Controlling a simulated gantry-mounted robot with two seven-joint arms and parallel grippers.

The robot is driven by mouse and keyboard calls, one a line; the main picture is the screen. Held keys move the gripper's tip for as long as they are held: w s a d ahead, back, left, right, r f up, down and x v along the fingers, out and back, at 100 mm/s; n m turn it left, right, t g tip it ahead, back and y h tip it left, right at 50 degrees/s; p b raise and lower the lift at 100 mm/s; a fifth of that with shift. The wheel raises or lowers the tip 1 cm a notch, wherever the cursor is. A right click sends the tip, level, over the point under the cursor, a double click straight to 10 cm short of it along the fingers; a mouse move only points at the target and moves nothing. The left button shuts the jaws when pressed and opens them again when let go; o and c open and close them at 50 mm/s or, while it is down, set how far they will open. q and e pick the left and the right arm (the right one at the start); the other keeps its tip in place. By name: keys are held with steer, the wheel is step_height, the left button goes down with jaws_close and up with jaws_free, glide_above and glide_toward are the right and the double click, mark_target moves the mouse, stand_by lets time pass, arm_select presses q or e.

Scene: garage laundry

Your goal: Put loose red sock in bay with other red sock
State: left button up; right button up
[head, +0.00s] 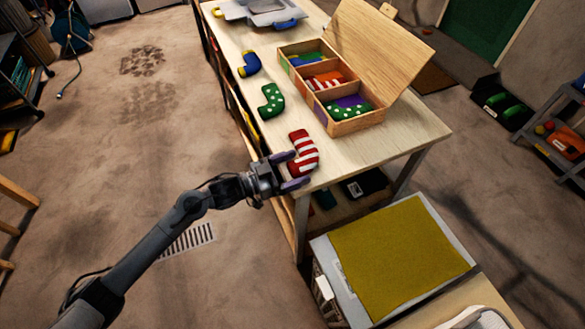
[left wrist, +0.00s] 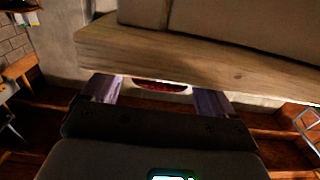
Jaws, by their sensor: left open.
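The loose red sock (head: 304,150), with white stripes, lies on the table near its front left corner. The other red-and-white striped sock (head: 326,80) lies in the middle bay of the wooden box (head: 358,123). My left gripper (head: 291,170) is open at the table's edge, its fingers at the near side of the loose sock. In the left wrist view, a strip of red (left wrist: 160,85) shows between the fingers (left wrist: 157,95); most of the sock is hidden there. I cannot tell if the fingers touch it. My right gripper is not in view.
A green dotted sock (head: 272,100) and a blue-and-yellow sock (head: 249,64) lie farther back on the table (head: 409,137). The box's near bay holds a green dotted sock (head: 348,110). Its raised lid (head: 375,50) stands on the right side. A yellow-topped unit (head: 400,255) stands in front.

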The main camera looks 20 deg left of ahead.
arm_select(q)
steer(key=shift+a+f, duration=0.1)
steer(key=shift+f, duration=0.05)
steer(key=p+v, duration=0.3)
steer(key=v, duration=0.8)
steer(key=s+d+f+n+g+y, duration=0.1)
steer(key=s+f+n+g+y, duration=0.1)
steer(key=s+y, duration=0.4)
steer(key=s+d+f+n+g+y, duration=0.1)
steer(key=s+f+n+g+y, duration=0.2)
steer(key=s+f+y, duration=0.3)
steer(key=s+n, duration=0.1)
steer(key=s, duration=0.1)
steer(key=shift+s+f, duration=0.4)
steer(key=s+g, duration=0.2)
steer(key=s, duration=0.2)
steer(key=s+n+g, duration=0.1)
steer(key=s+g, duration=0.1)
steer(key=s, duration=0.2)
steer(key=shift+s+d+r+y, duration=0.1)
steer(key=shift+s+y, duration=0.1)
steer(key=shift+y, duration=0.2)
